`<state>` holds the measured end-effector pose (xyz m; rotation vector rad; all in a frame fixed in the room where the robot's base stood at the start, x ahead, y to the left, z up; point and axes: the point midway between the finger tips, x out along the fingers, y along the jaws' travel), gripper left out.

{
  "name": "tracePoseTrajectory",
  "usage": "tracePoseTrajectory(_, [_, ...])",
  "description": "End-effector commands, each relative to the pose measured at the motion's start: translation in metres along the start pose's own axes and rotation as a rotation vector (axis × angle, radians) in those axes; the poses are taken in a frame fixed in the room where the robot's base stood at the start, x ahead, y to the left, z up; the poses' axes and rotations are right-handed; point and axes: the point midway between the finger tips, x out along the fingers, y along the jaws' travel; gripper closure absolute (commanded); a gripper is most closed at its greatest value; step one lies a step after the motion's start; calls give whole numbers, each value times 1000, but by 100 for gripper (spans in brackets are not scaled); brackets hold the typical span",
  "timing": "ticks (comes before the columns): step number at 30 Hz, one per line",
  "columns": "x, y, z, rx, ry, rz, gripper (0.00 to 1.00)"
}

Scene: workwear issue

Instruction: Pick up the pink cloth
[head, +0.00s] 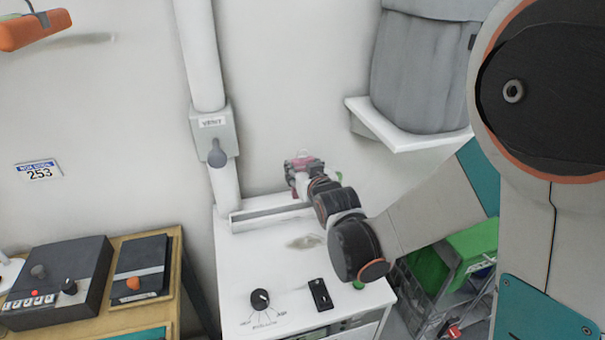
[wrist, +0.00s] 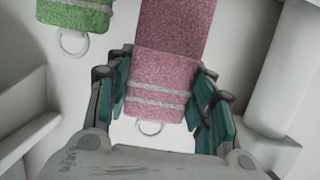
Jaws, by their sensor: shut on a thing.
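The pink cloth (wrist: 172,70) hangs between the two teal fingers of my gripper (wrist: 160,92) in the wrist view. It is a flat pink piece with two pale stripes and a pale ring at its lower end. My gripper is shut on it, with a finger along each side edge. In the head view my gripper (head: 300,180) is small, above the back of the white machine, with a bit of the pink cloth (head: 304,163) showing at its tip. The rest of the cloth is hidden there.
A green cloth (wrist: 76,14) with a ring is at the upper left of the wrist view. The white machine (head: 245,275) has a dial and a switch. A vent pipe (head: 205,60) stands to its left. A shelf (head: 400,135) with a grey bin juts out at the right.

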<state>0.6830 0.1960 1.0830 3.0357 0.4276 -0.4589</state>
Motion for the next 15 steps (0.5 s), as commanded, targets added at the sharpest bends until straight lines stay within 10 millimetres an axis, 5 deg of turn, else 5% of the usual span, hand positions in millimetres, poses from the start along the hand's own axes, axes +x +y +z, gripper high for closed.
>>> tracePoseTrajectory(15, [-32,0,-104,0,0,0,70])
